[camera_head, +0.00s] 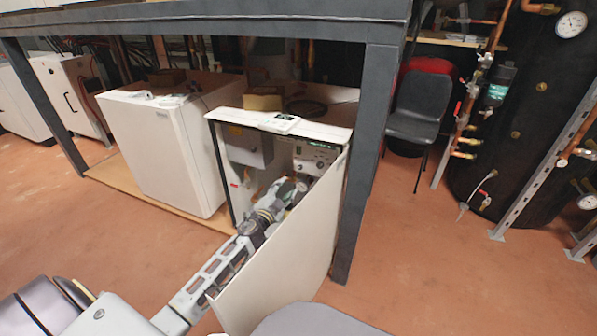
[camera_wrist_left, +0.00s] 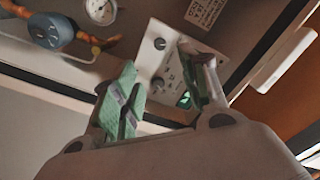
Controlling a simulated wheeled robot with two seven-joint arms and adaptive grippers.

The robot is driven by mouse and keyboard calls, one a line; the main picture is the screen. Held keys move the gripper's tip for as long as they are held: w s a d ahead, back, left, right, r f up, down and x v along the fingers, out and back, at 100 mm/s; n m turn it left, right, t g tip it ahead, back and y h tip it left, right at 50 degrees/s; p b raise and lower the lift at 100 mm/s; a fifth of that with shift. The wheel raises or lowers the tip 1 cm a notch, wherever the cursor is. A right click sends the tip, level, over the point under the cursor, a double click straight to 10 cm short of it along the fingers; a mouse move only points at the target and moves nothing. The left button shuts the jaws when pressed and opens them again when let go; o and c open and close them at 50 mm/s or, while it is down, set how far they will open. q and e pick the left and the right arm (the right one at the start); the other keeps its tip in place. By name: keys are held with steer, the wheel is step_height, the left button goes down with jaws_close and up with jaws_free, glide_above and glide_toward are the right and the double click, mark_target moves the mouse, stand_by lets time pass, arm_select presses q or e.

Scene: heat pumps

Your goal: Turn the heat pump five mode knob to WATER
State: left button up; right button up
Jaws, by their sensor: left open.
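The open heat pump (camera_head: 240,172) stands under the grey frame, its white door swung out toward me. Its control panel (camera_head: 317,155) is at the upper right inside. In the left wrist view the panel (camera_wrist_left: 165,60) shows tilted, with one round dark knob (camera_wrist_left: 159,43) and another (camera_wrist_left: 158,82) below it. A small green-lit part (camera_wrist_left: 184,100) is by the right finger. Which knob is the mode knob, and its setting, I cannot read. My left gripper (camera_head: 301,184) is inside the opening, just below the panel. In the wrist view its green-padded fingers (camera_wrist_left: 164,88) are apart, with nothing held between them. My right gripper is out of view.
The open door (camera_head: 290,240) stands close to the right of my left arm. A grey frame post (camera_head: 358,180) is beside it. A closed white unit (camera_head: 160,150) stands to the left. In the wrist view a gauge (camera_wrist_left: 101,10) and blue-capped piping (camera_wrist_left: 50,31) are at upper left.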

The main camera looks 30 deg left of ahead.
arm_select(q)
steer(key=shift+w, duration=0.15)
steer(key=b, duration=0.2)
glide_toward(300, 168)
steer(key=shift+w, duration=1)
steer(key=shift+w+a, duration=0.2)
steer(key=shift+w, duration=1.25)
steer(key=shift+w+b, duration=0.45)
steer(key=shift+w, duration=0.65)
steer(key=shift+w+a, duration=0.1)
steer(key=shift+w, duration=0.6)
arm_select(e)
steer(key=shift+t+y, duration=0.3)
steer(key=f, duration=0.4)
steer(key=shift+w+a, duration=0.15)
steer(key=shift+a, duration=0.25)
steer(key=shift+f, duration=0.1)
